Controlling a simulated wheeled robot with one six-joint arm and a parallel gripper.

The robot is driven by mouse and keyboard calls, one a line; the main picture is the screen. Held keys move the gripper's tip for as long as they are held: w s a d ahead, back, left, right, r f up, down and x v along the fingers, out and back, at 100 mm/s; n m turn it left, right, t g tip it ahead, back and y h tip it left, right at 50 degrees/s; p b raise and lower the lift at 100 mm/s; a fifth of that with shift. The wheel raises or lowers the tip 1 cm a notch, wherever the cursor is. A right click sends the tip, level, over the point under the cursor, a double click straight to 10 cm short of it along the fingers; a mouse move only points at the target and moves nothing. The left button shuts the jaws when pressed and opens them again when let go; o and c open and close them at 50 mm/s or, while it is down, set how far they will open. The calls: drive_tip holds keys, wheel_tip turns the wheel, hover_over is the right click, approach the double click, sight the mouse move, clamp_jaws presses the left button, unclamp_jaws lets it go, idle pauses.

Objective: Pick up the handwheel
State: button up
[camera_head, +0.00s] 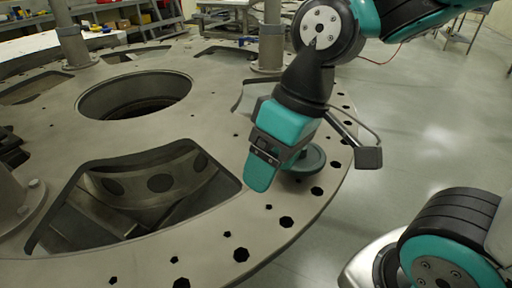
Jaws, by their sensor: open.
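The handwheel (312,160) is a round, dark grey-green disc lying on the turret plate (215,222) near its right rim. Only its right part shows; my gripper hides the rest. My gripper (284,166) is teal and black and points down at the handwheel from above. It is open. One teal finger is in front of the handwheel, on its left side. I cannot tell whether the fingers touch the handwheel.
The plate has a large round hole (135,95), a wide cut-out (140,195) in front and several bolt holes along its rim. Upright posts (271,40) stand on it. A bent rod with a flat dark pad (368,157) is right of my gripper. Open floor (430,110) lies to the right.

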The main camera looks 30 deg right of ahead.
drive_tip(key=w+d+m+t+h+p, duration=0.1)
drive_tip(key=w+d+m+h+p, duration=0.45)
drive_tip(key=w+d, duration=1.35)
drive_tip(key=shift+m+y, duration=0.75)
drive_tip(key=shift+m, duration=0.2)
drive_tip(key=f, duration=0.3)
drive_tip(key=d+f, duration=0.1)
drive_tip(key=f, duration=0.3)
drive_tip(key=d+f, duration=0.1)
drive_tip(key=f, duration=0.3)
drive_tip(key=shift+s+d, duration=0.2)
drive_tip(key=shift+w+a+f+p, duration=0.1)
drive_tip(key=shift+w+f+p, duration=0.2)
drive_tip(key=shift+f, duration=1.3)
drive_tip(key=shift+w+a+f+p, duration=0.1)
drive_tip(key=shift+f+p, duration=0.25)
drive_tip(key=shift+f, duration=1.2)
clamp_jaws()
